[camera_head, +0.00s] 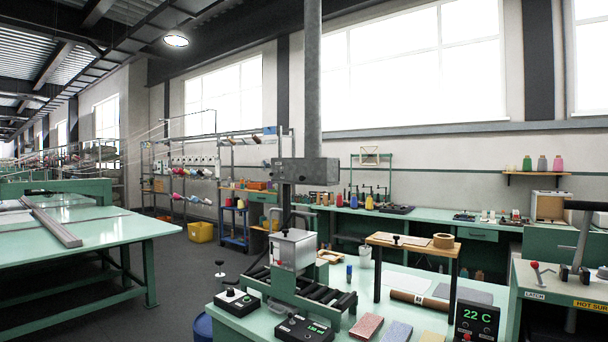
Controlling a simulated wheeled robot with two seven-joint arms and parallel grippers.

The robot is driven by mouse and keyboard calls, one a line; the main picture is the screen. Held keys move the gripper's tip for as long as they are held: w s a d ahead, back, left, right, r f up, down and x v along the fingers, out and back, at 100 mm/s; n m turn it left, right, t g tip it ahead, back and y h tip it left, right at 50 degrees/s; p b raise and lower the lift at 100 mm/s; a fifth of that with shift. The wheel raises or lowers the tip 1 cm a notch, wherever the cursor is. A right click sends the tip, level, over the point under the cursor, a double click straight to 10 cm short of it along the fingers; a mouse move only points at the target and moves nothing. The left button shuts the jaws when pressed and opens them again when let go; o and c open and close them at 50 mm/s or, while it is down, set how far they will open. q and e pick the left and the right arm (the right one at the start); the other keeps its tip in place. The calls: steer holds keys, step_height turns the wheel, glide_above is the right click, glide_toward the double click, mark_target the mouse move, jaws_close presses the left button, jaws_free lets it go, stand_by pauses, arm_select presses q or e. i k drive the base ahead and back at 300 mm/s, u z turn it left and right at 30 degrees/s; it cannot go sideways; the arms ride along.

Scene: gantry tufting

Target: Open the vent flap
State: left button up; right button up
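No part can be clearly made out as a vent flap. A grey vertical pipe (313,80) comes down to a grey box (306,171) above the bench in the middle; whether the box has a flap I cannot tell. At the right, a green-fronted machine (553,294) has a label reading LATCH, a red-knobbed lever (536,271) beside it and a yellow strip reading HOT SUR, cut off by the frame edge. A tall lever with a black handle (586,206) stands on its top. Neither of my grippers is in view.
The green bench (400,268) holds a roller stand (312,292), control boxes (304,329), a small wooden-topped table (412,243) and a display reading 22 C (476,322). A large green table (95,230) stands at left.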

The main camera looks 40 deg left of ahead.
mark_target(296, 170)
steer(key=k, duration=0.6)
steer(key=u, duration=0.7)
steer(key=i, duration=1.25)
steer(key=z, duration=0.55)
